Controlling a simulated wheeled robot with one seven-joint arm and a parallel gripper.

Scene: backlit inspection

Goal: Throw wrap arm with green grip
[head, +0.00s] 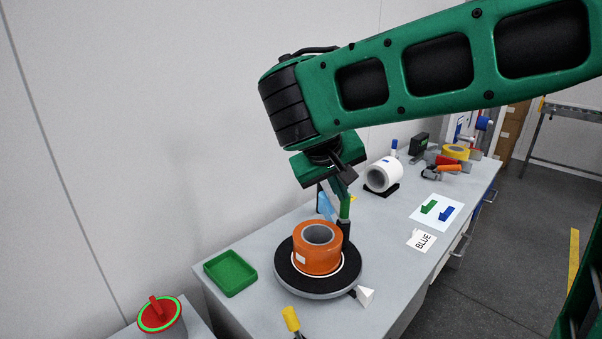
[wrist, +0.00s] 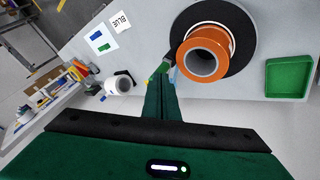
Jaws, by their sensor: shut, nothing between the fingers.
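The wrap arm with the green grip (head: 345,208) stands at the back edge of the turntable (head: 282,279), its lower part dark. My gripper (head: 341,188) is shut and empty just above it, with the fingers overlapping the grip's top in this view; I cannot tell whether they touch. In the wrist view my shut fingers (wrist: 161,88) point at the green grip (wrist: 159,70), which is partly hidden by them. An orange roll (head: 318,260) sits on the turntable; it also shows in the wrist view (wrist: 184,60). A light blue piece (head: 325,205) is left of the grip.
A yellow-gripped lever (head: 291,319) is at the front. A green tray (head: 230,273) lies left. A white roll (head: 382,175), a card with green and blue levers (head: 437,212) and a BLUE card (head: 422,240) are to the right. A red-topped container (head: 160,315) stands lower left.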

